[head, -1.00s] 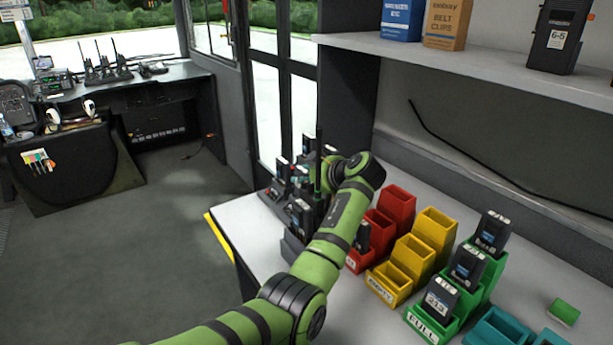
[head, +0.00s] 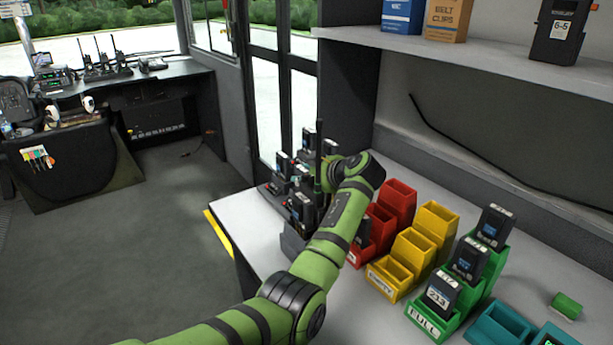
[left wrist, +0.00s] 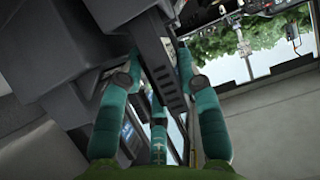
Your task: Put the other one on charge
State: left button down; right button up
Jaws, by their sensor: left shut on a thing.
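My left gripper (head: 325,176) is over the charger group at the far left end of the counter, mostly hidden behind my own wrist. In the left wrist view its fingers (left wrist: 160,68) are closed around a dark, slotted, long object (left wrist: 163,72), likely a radio or battery; I cannot tell which. A thin black antenna (head: 318,150) stands upright beside the gripper. Black chargers (head: 294,240) with several dark units (head: 302,209) stand around and below it. I cannot tell whether the held object touches a charger. My right gripper does not show.
Red bins (head: 399,203), yellow bins (head: 386,281) labelled EMPTY and a green stepped rack (head: 425,318) labelled FULL with dark batteries (head: 441,290) stand to the right. A shelf (head: 480,65) overhangs the counter. A small green block (head: 566,306) lies at right.

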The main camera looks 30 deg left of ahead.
pick_arm(q)
jog(key=shift+f, duration=0.15)
jog(key=c, duration=0.8)
grip_release()
jog(key=shift+s, duration=0.1)
jog(key=shift+d+f, duration=0.1)
jog(key=shift+r+v, duration=0.1)
jog(key=shift+v, duration=2.9)
jog(key=shift+r+v, duration=0.15)
jog(key=shift+v, duration=2.85)
jog(key=shift+a, duration=0.25)
